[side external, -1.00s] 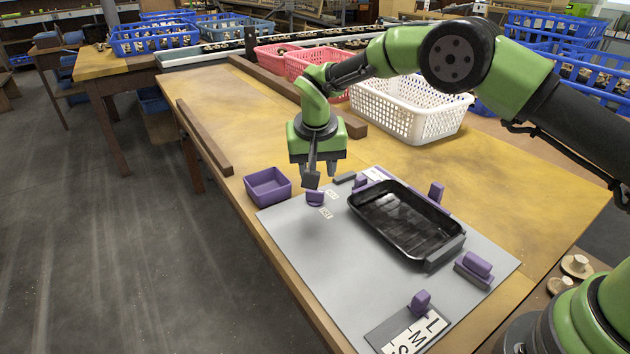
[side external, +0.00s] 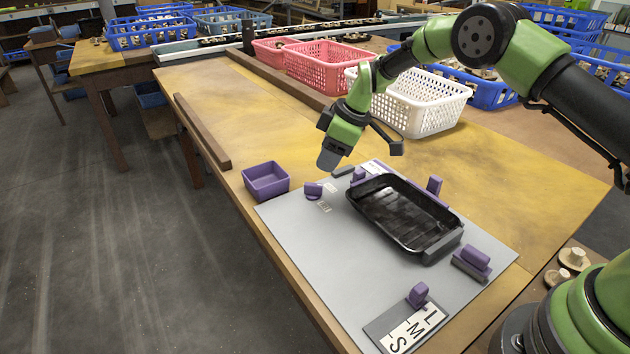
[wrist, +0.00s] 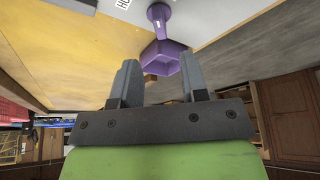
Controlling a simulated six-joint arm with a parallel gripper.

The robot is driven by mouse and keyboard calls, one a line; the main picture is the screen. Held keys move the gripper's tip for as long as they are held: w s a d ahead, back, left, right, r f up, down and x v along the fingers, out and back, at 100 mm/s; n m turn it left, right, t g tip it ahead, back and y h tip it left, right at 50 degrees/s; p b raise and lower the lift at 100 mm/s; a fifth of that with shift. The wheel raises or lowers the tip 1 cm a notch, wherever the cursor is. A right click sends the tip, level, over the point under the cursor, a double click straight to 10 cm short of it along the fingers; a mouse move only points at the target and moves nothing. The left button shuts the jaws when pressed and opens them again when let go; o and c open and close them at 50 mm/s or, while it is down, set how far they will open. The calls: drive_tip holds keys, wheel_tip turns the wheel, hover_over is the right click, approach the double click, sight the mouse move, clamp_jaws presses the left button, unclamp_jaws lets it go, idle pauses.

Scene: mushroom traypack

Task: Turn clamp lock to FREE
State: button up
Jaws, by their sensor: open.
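The clamp lock looks like a small purple knob (side external: 313,190) at the far left part of the grey board (side external: 300,245). Small white labels (side external: 324,207) lie beside it; their words are too small to read in the side view. My gripper (side external: 328,161) is tilted, above and slightly right of the knob, apart from it. In the wrist view, my gripper (wrist: 160,78) has its two fingers spread with nothing between them. The purple knob (wrist: 158,14) shows beyond the fingertips, near a partly cut-off label (wrist: 123,4). Which label the knob points to cannot be told.
A black tray (side external: 428,249) sits on the board among several purple clamp parts. A purple bin (side external: 266,190) stands left of the knob. An L-M-S scale (side external: 414,330) is at the near end. A white basket (side external: 412,123) stands behind.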

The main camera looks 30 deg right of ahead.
sight(314, 184)
drive_tip(key=x, duration=0.7)
drive_tip(key=shift+f, duration=0.3)
drive_tip(key=shift+c, duration=0.4)
clamp_jaws()
